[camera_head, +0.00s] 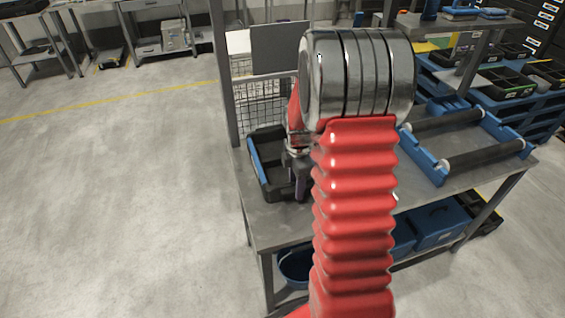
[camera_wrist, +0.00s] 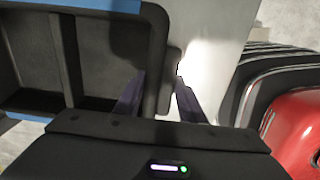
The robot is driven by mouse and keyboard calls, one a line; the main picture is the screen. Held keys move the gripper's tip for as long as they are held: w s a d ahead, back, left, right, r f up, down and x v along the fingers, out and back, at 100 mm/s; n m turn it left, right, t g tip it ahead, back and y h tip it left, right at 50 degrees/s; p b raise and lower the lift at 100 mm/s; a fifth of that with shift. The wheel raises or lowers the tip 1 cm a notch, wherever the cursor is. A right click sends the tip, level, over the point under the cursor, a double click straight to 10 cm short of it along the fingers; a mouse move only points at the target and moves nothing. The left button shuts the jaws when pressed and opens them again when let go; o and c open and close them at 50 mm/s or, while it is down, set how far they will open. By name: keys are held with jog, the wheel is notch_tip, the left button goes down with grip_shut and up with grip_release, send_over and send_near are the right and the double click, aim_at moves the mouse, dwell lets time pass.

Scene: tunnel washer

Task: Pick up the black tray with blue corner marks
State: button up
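The black tray (camera_head: 258,178) with blue edge marks lies on the left end of the metal workbench in the head view. My arm hides its right part. In the wrist view the tray (camera_wrist: 92,62) fills the left side, with blue strips at its top edge and lower left and a divider inside. My gripper (camera_wrist: 160,90) is open, its two dark fingers apart at the tray's right wall. One finger is over the tray's inside and the other is beyond the wall. I cannot tell whether they touch it. In the head view my gripper (camera_head: 299,178) is partly hidden.
A blue roller frame (camera_head: 425,158) with dark rollers stands on the right of the workbench (camera_head: 280,228). A wire mesh panel (camera_head: 262,102) and a post (camera_head: 222,70) rise behind the tray. Blue bins (camera_head: 440,222) sit below. The floor at left is clear.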

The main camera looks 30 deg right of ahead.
jog(key=c, duration=0.8)
jog(key=shift+r, duration=0.15)
notch_tip(320, 180, up, 10)
jog(key=shift+f, duration=0.1)
dwell(0.7)
